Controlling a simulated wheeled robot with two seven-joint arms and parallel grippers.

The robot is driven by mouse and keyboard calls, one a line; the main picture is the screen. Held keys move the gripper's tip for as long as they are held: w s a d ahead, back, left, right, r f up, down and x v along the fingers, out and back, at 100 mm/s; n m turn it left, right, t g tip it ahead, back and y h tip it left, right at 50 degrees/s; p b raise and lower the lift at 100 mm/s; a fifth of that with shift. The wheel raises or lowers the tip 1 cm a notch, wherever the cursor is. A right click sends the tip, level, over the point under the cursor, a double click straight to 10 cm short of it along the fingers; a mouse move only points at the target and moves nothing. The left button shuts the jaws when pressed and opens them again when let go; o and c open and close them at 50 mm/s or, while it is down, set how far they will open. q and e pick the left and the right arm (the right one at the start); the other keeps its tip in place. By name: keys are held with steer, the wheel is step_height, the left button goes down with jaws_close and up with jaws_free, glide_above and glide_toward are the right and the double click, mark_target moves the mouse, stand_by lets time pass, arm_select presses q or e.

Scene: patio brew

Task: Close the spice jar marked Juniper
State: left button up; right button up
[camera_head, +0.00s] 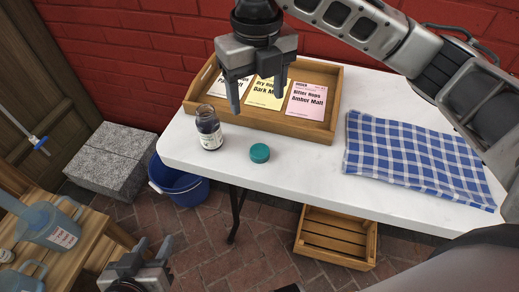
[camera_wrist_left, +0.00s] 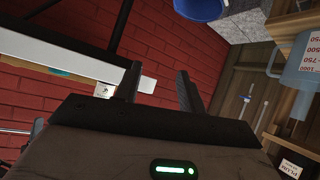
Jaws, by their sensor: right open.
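The glass spice jar (camera_head: 209,130) stands upright near the left edge of the white table, with dark contents, a pale label and no lid on it. The label's writing is too small to read. A teal round lid (camera_head: 260,153) lies on the table just right of the jar. My right gripper (camera_head: 258,98) is open and empty above the tray's left part, behind and to the right of the jar. My left gripper (camera_head: 152,252) is open and empty, low in front of the table at the lower left. Its two fingers (camera_wrist_left: 158,88) stand apart in the left wrist view.
A wooden tray (camera_head: 318,128) with malt packets (camera_head: 305,100) stands at the back of the white table (camera_head: 300,185). A blue checked cloth (camera_head: 415,160) lies on the right. A blue bucket (camera_head: 180,187), a stone block (camera_head: 112,160) and a wooden crate (camera_head: 335,240) are below.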

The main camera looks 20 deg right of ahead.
steer(key=b, duration=0.1)
glide_above(260, 151)
step_height(260, 151, down, 10)
steer(key=shift+w+a+r, duration=0.1)
steer(key=shift+w+a, duration=0.05)
steer(key=f, duration=0.5)
steer(key=shift+d+f+b, duration=0.15)
steer(key=shift+d+b, duration=0.05)
steer(key=shift+b, duration=0.15)
steer(key=c, duration=1)
